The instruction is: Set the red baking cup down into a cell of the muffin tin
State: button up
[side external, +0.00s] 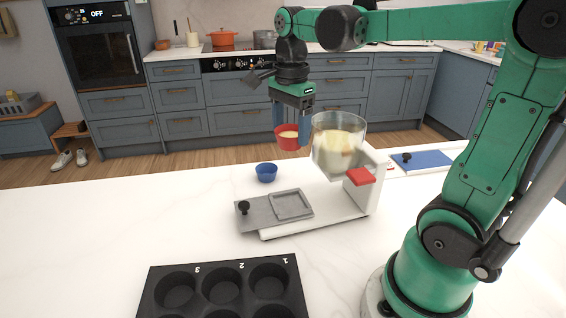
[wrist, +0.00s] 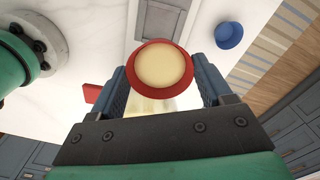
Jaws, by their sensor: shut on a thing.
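My gripper (side external: 291,117) is shut on the red baking cup (side external: 287,140), which is upright and holds pale batter. It is in the air, to the left of the glass batter hopper. In the wrist view the red cup (wrist: 189,80) sits between the two blue fingers of my gripper (wrist: 163,88). The black muffin tin (side external: 201,269) lies at the front of the counter, partly cut off by the bottom edge. Its visible cells look empty, and the numbers 1, 2 and 3 mark its back row. The tin is not in the wrist view.
A white dispenser (side external: 330,222) carries the glass hopper (side external: 318,150), a red block (side external: 359,177) and a grey sliding plate (side external: 262,215). A blue cup (side external: 266,173) stands behind it. A blue board (side external: 428,160) lies at right. The white counter is clear left of the dispenser.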

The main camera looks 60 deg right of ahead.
notch_tip(320, 180, up, 5)
jog(key=shift+a+r, duration=0.1)
jog(key=shift+r, duration=0.1)
jog(key=shift+w+a, duration=0.15)
jog(key=shift+a, duration=0.15)
jog(key=w+a+f+n, duration=0.25)
jog(key=a+f, duration=0.35)
jog(key=a, duration=0.5)
jog(key=n, duration=0.4)
send_over(223, 294)
notch_tip(223, 294, down, 6)
jog(key=shift+m, duration=0.25)
jog(key=shift+f, duration=4.65)
